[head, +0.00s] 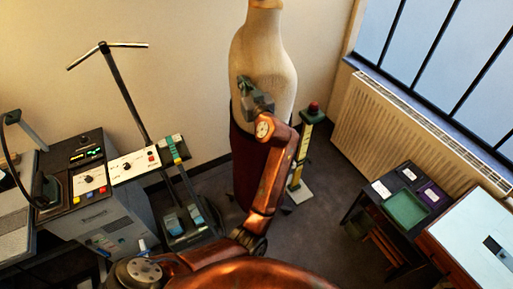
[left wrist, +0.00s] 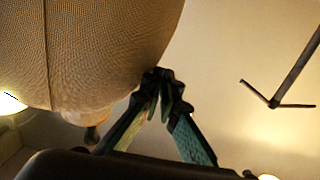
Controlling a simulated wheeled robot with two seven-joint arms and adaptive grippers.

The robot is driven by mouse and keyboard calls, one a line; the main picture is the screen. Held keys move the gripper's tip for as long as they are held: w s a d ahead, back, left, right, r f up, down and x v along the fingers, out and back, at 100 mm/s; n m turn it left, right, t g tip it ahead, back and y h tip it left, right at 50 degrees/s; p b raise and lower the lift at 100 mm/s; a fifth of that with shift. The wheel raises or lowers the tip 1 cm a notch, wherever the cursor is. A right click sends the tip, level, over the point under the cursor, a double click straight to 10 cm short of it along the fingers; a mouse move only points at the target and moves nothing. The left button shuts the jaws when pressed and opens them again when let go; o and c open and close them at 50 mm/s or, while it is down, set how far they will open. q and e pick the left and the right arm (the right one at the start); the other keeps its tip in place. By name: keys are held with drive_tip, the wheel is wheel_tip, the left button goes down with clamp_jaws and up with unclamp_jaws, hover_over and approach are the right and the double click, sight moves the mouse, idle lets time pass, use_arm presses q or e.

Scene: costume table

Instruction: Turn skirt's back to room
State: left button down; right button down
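A beige dress form (head: 262,50) stands upright in the middle of the head view. A dark red skirt (head: 243,155) hangs on its lower half, partly hidden behind my left arm. My left gripper (head: 242,82) is in front of the form's torso, above the skirt's top edge. In the left wrist view the fingertips (left wrist: 160,84) meet with nothing visible between them, and the form's seamed cloth body (left wrist: 95,45) fills the upper left. I cannot tell whether the fingers touch the form. The skirt's fastening or back is not visible. My right gripper is out of view.
A grey control cabinet (head: 115,215) and a stand with a T-shaped handle (head: 125,85) are on the left. A yellow-green post with a red top (head: 305,135) stands just right of the form. A radiator (head: 400,125) and a dark table with a green tray (head: 404,208) are right.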

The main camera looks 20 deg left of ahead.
sight(258, 85)
use_arm(q)
drive_tip(key=shift+w+d, duration=0.1)
drive_tip(key=shift+d, duration=0.2)
drive_tip(key=d+g+y+b, duration=0.1)
drive_tip(key=d+n+g+b, duration=0.1)
drive_tip(key=b, duration=0.1)
drive_tip(key=w+d+n+y+b, duration=0.1)
drive_tip(key=b, duration=0.1)
drive_tip(key=shift+d+f+g+y, duration=0.3)
drive_tip(key=shift+g, duration=0.1)
drive_tip(key=shift+d+r+n+g+y, duration=0.1)
drive_tip(key=shift+d+n+g+y, duration=0.2)
drive_tip(key=shift+d+n+g, duration=0.15)
drive_tip(key=shift+a, duration=0.3)
